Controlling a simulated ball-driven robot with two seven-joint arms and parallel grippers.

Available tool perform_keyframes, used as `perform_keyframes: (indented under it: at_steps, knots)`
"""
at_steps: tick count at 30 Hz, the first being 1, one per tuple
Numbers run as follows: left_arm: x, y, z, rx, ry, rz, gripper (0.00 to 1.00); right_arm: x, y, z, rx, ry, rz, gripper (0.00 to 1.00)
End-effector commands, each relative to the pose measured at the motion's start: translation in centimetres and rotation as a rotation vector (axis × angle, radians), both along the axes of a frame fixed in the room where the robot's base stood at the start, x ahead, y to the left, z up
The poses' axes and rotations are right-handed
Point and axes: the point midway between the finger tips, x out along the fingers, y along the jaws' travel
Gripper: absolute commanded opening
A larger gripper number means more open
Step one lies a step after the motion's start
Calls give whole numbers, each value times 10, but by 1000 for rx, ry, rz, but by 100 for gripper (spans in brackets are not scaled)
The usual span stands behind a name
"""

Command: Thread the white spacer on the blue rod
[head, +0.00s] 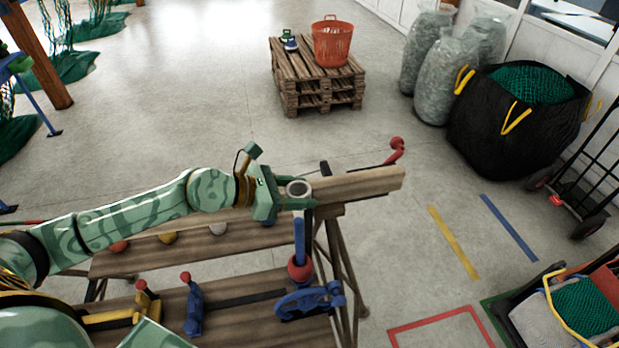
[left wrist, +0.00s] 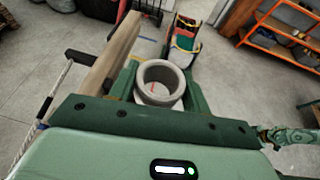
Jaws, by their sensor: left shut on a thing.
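The spacer (head: 299,187), a pale grey-white ring, is held between the fingers of my left gripper (head: 284,197). It also shows in the left wrist view (left wrist: 160,82), gripped between two green fingers, its hole facing the camera. No blue shows in the hole there. The blue rod (head: 299,238) stands upright below the gripper in the head view, with a red ball (head: 300,267) around its lower part.
A wooden beam (head: 365,185) runs right beside the left gripper. A blue clamp (head: 310,299) sits at the rod's foot on the wooden bench (head: 240,285). Yellow (head: 141,300) and blue (head: 193,308) levers stand left. Open floor lies beyond, with a pallet (head: 315,88).

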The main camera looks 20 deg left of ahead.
Motion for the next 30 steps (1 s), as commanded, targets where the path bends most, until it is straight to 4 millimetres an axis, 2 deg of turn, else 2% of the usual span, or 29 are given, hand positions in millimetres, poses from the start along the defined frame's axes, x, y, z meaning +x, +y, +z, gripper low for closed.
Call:
perform_keyframes:
  at_steps: [5,18,30]
  knots:
    - [0,-1,-12,-1,0,-1,25,-10,11,-12,13,15,3,89]
    - [0,-1,-48,-1,-1,-2,25,-8,0,-48,-1,15,2,89]
    - [0,-1,-79,-2,-1,-2,25,-8,0,-73,-1,16,1,89]
